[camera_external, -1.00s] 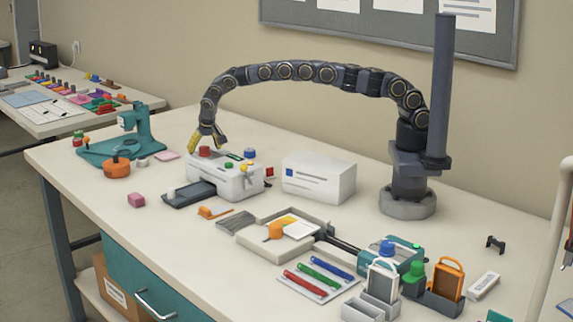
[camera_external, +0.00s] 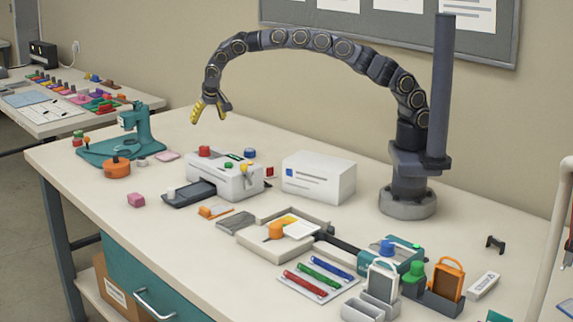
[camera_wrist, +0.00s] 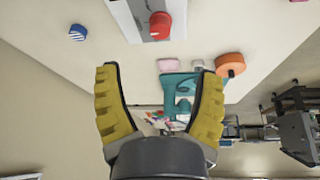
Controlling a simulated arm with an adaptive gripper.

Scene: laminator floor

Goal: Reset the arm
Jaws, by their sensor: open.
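My gripper (camera_external: 210,108) is open and empty, raised in the air above and behind the white laminator (camera_external: 225,178). Its yellow-padded fingers (camera_wrist: 160,105) stand wide apart in the wrist view, with nothing between them held. My arm arches from its base at the right of the bench over to the left. The laminator has a red knob (camera_external: 204,151), a blue knob (camera_external: 250,153) and a dark tray (camera_external: 188,194) at its front. The red knob (camera_wrist: 160,25) and blue knob (camera_wrist: 78,32) also show in the wrist view.
A teal press (camera_external: 140,135) and an orange roll (camera_external: 117,168) stand at the left. A white box (camera_external: 318,178) is right of the laminator. A shallow tray (camera_external: 270,240), coloured strips (camera_external: 318,275) and badge holders (camera_external: 447,280) fill the front right. The air around my gripper is clear.

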